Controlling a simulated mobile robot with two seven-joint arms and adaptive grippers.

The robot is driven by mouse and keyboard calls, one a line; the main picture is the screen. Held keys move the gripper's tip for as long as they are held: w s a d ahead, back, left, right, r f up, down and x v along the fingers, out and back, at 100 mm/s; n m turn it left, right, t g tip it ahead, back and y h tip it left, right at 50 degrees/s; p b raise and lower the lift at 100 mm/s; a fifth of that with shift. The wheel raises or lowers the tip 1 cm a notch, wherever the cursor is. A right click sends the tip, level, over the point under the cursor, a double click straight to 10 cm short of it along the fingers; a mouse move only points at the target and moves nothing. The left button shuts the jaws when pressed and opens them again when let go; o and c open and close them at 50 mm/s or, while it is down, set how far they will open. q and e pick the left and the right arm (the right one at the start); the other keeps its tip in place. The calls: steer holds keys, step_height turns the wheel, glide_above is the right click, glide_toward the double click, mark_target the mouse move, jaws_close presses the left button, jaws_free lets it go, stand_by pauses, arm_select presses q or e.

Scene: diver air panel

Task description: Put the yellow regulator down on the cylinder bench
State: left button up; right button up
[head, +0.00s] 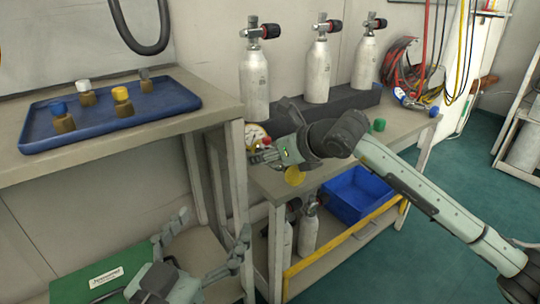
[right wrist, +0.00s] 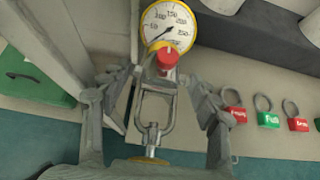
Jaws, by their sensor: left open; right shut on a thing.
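My right gripper (head: 266,152) is shut on the yellow regulator (head: 256,134) near the left end of the cylinder bench (head: 412,121). In the right wrist view the regulator (right wrist: 168,28) has a yellow-rimmed white gauge, a red knob and a metal yoke between the fingers. A yellow round part shows below the gripper in the head view. The gripper hides much of the regulator and bench top there; I cannot tell the gap beneath it. My left gripper (head: 212,236) is open and empty, low at the front left, away from the regulator.
Several grey cylinders (head: 318,72) stand in a dark rack (head: 350,101) along the bench's back. A blue bin (head: 352,192) sits below. A blue tray (head: 32,135) holds several fittings. Padlocks (right wrist: 268,119) show in the wrist view.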

steer(key=shift+w+d+f, duration=0.1)
steer(key=shift+w, duration=1.55)
steer(key=shift+w+f, duration=0.15)
steer(key=shift+w, duration=0.7)
steer(key=shift+w+d+b, duration=0.1)
steer(key=shift+w+b, duration=0.1)
steer(key=shift+b, duration=0.15)
steer(key=shift+f+b, duration=0.35)
steer(key=shift+f+b, duration=0.35)
steer(key=shift+f, duration=0.1)
steer(key=shift+b, duration=0.3)
steer(key=shift+f+b, duration=1.1)
steer(key=shift+b, duration=0.2)
